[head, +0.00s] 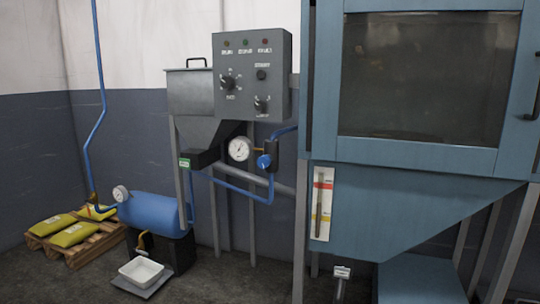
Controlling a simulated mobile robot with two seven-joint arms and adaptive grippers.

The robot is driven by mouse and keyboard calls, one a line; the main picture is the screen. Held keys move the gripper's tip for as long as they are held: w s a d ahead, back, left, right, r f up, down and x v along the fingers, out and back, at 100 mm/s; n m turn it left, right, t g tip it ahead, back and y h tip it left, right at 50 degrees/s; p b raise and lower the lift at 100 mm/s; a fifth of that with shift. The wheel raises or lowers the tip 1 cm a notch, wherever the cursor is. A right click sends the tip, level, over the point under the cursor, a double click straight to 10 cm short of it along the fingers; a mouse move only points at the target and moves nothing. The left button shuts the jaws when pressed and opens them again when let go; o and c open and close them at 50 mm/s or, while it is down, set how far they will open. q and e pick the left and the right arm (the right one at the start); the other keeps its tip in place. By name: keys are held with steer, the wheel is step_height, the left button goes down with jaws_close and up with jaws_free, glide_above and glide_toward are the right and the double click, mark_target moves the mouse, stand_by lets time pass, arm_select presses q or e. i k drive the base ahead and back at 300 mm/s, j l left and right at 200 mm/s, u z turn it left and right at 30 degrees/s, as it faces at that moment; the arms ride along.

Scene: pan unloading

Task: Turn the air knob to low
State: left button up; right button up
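A grey control box (252,76) hangs in the middle of the head view. It carries a large black knob (228,82) at left, a second black knob (261,104) at lower right and a small black button (262,75). The labels are too small to read, so I cannot tell which is the air knob or how it is set. Below the box, a blue regulator knob (264,161) sits beside a round white gauge (239,149). Neither gripper shows.
A blue cabinet (345,185) with a window fills the right side. A grey hopper (190,92) stands left of the box. A blue tank (155,213), a white tray (141,269) and yellow bags (73,234) on a pallet (75,251) are at lower left.

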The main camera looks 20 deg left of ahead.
mark_target(264, 161)
steer(key=j+z, duration=0.4)
steer(key=j, duration=1.5)
